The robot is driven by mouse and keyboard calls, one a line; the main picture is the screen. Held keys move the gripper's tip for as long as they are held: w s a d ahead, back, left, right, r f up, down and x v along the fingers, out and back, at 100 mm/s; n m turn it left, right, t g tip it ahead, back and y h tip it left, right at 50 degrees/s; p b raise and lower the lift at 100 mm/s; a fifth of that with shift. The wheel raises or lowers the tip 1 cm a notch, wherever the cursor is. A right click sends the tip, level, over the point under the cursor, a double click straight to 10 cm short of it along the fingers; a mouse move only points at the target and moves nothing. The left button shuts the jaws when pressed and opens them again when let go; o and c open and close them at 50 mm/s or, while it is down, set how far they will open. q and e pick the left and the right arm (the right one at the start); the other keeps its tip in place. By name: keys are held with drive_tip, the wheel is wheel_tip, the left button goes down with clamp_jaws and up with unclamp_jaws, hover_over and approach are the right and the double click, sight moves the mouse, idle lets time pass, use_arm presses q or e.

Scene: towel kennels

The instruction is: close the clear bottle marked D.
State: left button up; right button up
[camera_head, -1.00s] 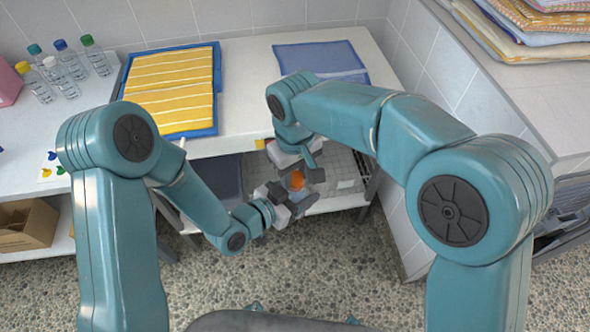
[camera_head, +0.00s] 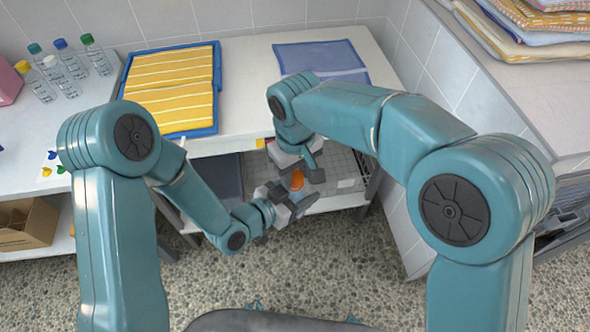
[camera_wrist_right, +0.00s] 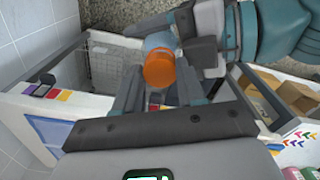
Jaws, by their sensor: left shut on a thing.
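My left gripper (camera_head: 290,200) is shut on a clear, bluish bottle (camera_wrist_right: 158,41), holding it in the air in front of the table. An orange cap (camera_head: 297,180) sits at the bottle's top end; it faces the camera in the right wrist view (camera_wrist_right: 160,71). How tightly it sits cannot be told. My right gripper (camera_wrist_right: 160,92) is above the bottle, its two fingers apart on either side of the cap. Contact with the cap cannot be made out. The bottle's letter is hidden, and most of its body is behind the left gripper.
Several capped bottles (camera_head: 65,65) stand on the table at the back left. A blue tray with yellow striped towels (camera_head: 172,88) and a blue cloth (camera_head: 320,60) lie on the table. A wire crate (camera_head: 340,165) is below. Folded towels (camera_head: 530,25) are stacked at the right.

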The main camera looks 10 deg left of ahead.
drive_tip(key=shift+s+f, duration=0.2)
drive_tip(key=shift+f, duration=0.15)
drive_tip(key=shift+r, duration=2.05)
drive_tip(key=c, duration=0.5)
drive_tip(key=shift+c, duration=0.2)
drive_tip(key=shift+f, duration=0.35)
drive_tip(key=shift+f, duration=0.8)
drive_tip(key=shift+r, duration=0.1)
